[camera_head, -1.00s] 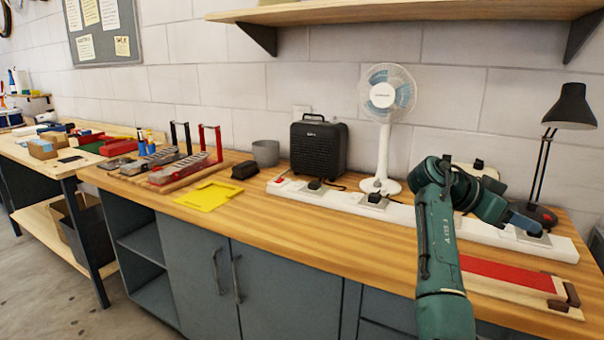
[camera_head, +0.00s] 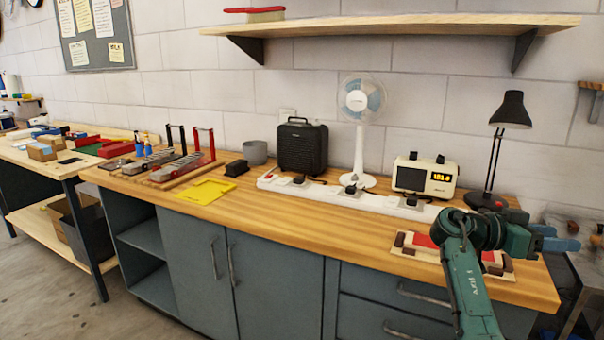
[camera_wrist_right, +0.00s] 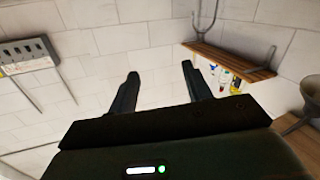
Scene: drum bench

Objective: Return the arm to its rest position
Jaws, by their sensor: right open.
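My right arm comes in from the bottom right in the head view. My right gripper (camera_head: 560,238) points to the right, past the right end of the wooden bench top (camera_head: 330,222). In the right wrist view its two dark fingers (camera_wrist_right: 159,92) stand apart with nothing between them. The white wall shows behind them. My left gripper and left arm are not in view.
On the bench stand a black heater (camera_head: 302,147), a fan (camera_head: 361,102), a cream box with a lit display (camera_head: 424,177), a long white power strip (camera_head: 325,192) and a black lamp (camera_head: 510,107). A red-topped board (camera_head: 411,245) lies beside my arm. A shelf (camera_head: 390,27) hangs above.

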